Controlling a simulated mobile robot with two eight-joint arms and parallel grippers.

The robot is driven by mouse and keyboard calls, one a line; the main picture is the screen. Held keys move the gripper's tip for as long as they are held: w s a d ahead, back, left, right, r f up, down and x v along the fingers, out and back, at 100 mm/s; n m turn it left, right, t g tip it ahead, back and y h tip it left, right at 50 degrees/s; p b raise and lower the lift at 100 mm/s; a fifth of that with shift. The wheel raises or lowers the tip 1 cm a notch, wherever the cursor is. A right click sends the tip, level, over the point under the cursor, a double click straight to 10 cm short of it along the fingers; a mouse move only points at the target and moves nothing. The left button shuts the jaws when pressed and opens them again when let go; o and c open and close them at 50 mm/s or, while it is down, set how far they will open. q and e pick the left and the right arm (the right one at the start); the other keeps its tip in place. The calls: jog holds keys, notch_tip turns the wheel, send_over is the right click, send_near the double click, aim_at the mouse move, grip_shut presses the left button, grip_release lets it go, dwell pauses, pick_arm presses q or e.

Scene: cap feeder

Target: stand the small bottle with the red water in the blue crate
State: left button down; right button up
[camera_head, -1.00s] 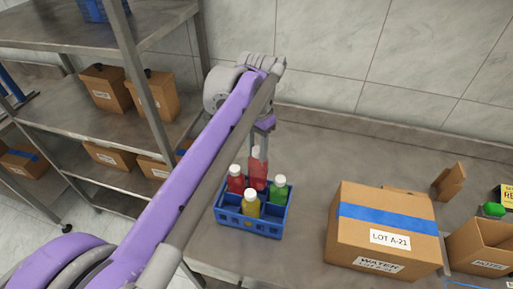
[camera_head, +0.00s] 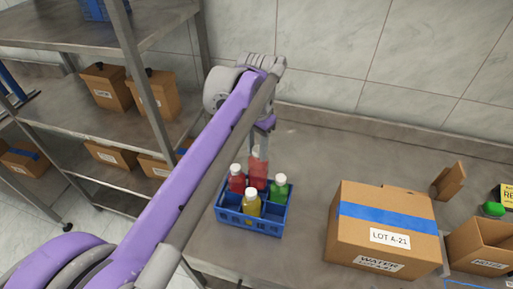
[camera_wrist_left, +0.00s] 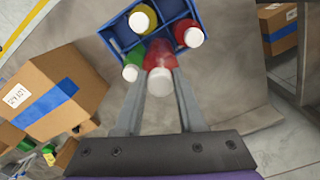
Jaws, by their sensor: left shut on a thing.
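A bottle of red water with a white cap (camera_head: 258,172) is upright at the back of the blue crate (camera_head: 248,224). Its cap is higher in the picture than the other caps, and its lower part is hidden; I cannot tell whether it touches the crate floor. My left gripper (camera_head: 264,146) is shut on this bottle, partly hidden behind my arm. In the left wrist view the red bottle (camera_wrist_left: 159,62) is between the two fingers (camera_wrist_left: 160,82), at the edge of the crate (camera_wrist_left: 116,38). My right gripper is not in view.
Another red bottle (camera_head: 237,181), a yellow one (camera_head: 251,205) and a green one (camera_head: 279,190) stand in the crate around the held bottle. A large carton (camera_head: 350,243) stands right of the crate, with clear counter (camera_head: 308,190) between. A shelf rack is at left.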

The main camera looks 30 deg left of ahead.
aim_at(257, 163)
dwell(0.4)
pick_arm(q)
jog(key=shift+f+b, duration=0.75)
jog(key=shift+f, duration=0.75)
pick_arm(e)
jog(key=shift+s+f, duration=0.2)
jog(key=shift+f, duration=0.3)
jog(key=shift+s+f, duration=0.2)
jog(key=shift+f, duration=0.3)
pick_arm(q)
jog(key=shift+f+b, duration=0.7)
jog(key=shift+f, duration=0.65)
jog(key=shift+f+b, duration=0.45)
jog(key=shift+f, duration=0.55)
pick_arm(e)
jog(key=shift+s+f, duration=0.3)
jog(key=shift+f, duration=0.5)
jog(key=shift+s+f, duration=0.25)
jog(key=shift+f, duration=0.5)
pick_arm(q)
jog(key=shift+f, duration=0.1)
jog(key=shift+f+b, duration=0.5)
jog(key=shift+f, duration=0.35)
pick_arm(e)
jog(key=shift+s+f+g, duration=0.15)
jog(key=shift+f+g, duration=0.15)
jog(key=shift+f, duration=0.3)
pick_arm(q)
jog(key=shift+c, duration=2.1)
grip_release()
